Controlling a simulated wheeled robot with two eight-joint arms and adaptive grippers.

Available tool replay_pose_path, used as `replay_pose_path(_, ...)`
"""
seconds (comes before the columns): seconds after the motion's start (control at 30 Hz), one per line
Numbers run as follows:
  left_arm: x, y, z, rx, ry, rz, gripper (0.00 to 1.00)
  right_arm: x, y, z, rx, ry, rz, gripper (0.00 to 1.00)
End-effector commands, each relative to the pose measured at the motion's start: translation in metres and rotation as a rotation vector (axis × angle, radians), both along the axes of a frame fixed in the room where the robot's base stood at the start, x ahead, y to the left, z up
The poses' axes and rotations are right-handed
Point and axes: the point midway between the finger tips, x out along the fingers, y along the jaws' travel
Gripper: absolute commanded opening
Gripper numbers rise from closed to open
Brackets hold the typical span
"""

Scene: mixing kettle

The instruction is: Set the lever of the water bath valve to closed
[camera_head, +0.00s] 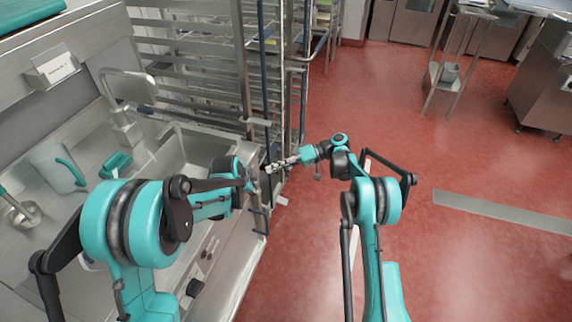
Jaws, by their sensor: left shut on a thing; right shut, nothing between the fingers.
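My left gripper (252,184) is at the front edge of the steel counter, beside the rack. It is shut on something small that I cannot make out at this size. The lever of the water bath valve cannot be told apart in this view; my arm and gripper cover part of the counter front. My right gripper (272,167) is shut and empty, just above and to the right of the left one, close to the rack's uprights.
A tall wire rack (190,60) stands behind the sink (185,150). A jug (52,165) with a teal handle and a metal pot (22,213) are on the counter at left. Dark knobs (195,287) are on the counter front. The red floor (480,260) at right is mostly clear.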

Motion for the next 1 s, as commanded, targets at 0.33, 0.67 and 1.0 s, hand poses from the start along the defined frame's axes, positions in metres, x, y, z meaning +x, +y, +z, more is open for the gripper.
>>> replay_pose_path(0.33, 0.000, 0.000, 0.000, 0.000, 0.001, 0.000, 0.00, -0.026, 0.037, -0.021, 0.000, 0.001, 0.000, 0.00)
replay_pose_path(0.67, 0.000, 0.000, 0.000, 0.000, 0.001, 0.000, 0.00, -0.032, 0.040, -0.024, -0.001, 0.001, -0.002, 0.00)
replay_pose_path(1.0, 0.000, 0.000, 0.000, 0.000, 0.000, 0.000, 0.00, -0.043, 0.047, -0.029, -0.024, -0.055, 0.001, 0.00)
